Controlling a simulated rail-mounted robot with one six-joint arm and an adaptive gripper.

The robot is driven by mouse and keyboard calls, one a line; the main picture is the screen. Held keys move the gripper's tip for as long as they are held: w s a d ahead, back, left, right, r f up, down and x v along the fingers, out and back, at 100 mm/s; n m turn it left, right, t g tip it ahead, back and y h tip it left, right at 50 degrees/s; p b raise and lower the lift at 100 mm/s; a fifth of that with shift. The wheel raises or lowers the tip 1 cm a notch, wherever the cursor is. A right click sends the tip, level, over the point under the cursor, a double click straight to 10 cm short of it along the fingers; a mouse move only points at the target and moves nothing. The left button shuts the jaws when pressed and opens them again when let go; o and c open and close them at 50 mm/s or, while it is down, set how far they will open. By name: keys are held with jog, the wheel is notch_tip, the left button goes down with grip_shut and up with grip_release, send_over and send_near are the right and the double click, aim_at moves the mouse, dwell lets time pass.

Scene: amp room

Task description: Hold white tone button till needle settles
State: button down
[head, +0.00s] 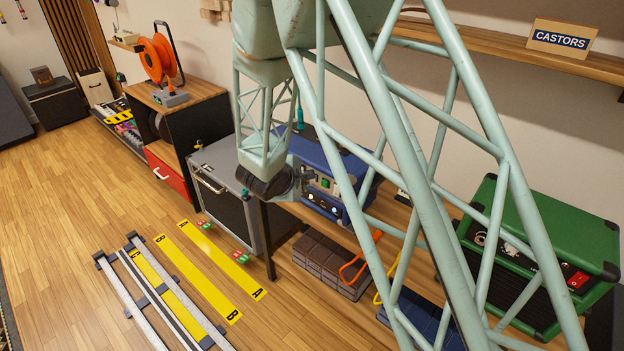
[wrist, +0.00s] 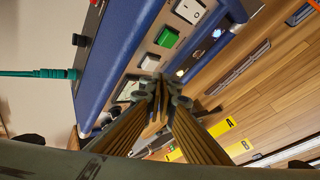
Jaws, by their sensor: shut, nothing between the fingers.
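The blue-edged unit (head: 345,165) stands on the wooden bench, partly behind my arm. Button labels are unreadable.
A green amplifier (head: 545,240) stands to the right on the bench. A grey case (head: 225,190) and an orange cable reel (head: 158,60) are left. A teal plug and cable (wrist: 50,73) run beside the unit. Rails (head: 165,295) and yellow strips lie on the floor.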

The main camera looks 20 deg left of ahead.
jog(key=shift+w+d+b, duration=0.4)
jog(key=shift+w+b, duration=0.4)
jog(key=shift+b, duration=0.5)
dwell(3.5)
jog(key=shift+s, duration=0.1)
dwell(1.6)
jog(key=shift+s+a+b, duration=0.4)
jog(key=shift+s+b, duration=0.25)
jog(key=shift+b, duration=0.05)
jog(key=shift+s, duration=0.15)
jog(key=shift+s+a+b, duration=0.4)
jog(key=shift+s, duration=0.3)
jog(key=shift+s+a+b, duration=0.35)
jog(key=shift+s+b, duration=0.1)
jog(key=shift+s, duration=0.3)
jog(key=shift+s+a+b, duration=0.4)
jog(key=shift+s, duration=0.3)
